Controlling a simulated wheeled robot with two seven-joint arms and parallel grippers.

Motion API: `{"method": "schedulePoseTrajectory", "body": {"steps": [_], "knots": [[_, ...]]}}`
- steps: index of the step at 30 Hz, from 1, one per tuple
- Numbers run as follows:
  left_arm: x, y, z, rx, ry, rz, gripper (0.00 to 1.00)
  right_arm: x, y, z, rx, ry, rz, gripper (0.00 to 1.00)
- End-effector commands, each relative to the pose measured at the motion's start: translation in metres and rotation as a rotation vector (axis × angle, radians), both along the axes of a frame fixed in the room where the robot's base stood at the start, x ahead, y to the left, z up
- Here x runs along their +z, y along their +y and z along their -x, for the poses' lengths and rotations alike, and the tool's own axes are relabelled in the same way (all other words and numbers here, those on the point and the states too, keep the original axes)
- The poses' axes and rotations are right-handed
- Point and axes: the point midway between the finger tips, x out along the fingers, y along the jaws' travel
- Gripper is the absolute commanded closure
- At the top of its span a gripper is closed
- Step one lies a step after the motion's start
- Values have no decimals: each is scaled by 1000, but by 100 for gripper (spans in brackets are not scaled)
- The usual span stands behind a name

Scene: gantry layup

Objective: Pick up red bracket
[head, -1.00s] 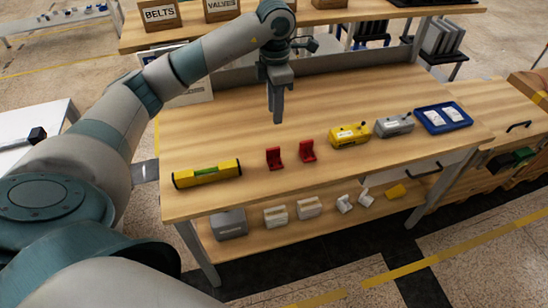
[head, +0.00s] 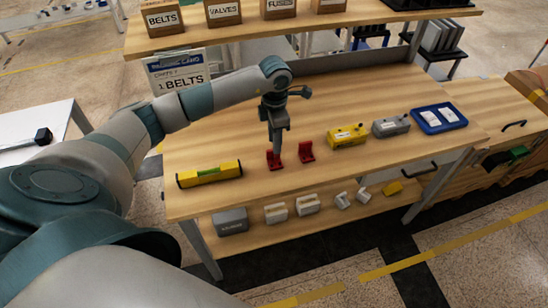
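Two red brackets stand side by side near the middle of the wooden bench (head: 240,140). The left red bracket (head: 274,164) is directly under my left gripper (head: 276,150), whose fingers reach down to its upright part. The fingertips overlap the bracket in the picture; I cannot tell whether they touch it or are closed on it. The right red bracket (head: 306,152) stands free, a short way to the right of the gripper. My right gripper is not in view.
A yellow level (head: 209,174) lies to the left. A yellow box (head: 346,135), a grey box (head: 391,127) and a blue tray (head: 440,119) stand to the right. A shelf with labelled boxes (head: 163,17) runs along the back. The bench's front strip is clear.

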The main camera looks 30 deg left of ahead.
Motion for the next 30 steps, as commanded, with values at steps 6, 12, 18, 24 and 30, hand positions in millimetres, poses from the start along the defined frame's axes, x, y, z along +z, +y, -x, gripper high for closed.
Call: {"method": "schedulePoseTrajectory", "body": {"steps": [6, 12, 18, 24, 30], "knots": [[-1, 0, 0, 1, 1, 1, 70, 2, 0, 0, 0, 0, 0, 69], [-13, 1, 0, 2, 3, 1, 70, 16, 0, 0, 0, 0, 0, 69], [-38, 2, -1, 2, 3, 1, 70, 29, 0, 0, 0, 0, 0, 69], [-51, 3, -2, 1, 0, 0, 70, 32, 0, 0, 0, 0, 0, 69], [-52, 3, -2, 1, 0, 0, 70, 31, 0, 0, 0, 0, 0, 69]]}}
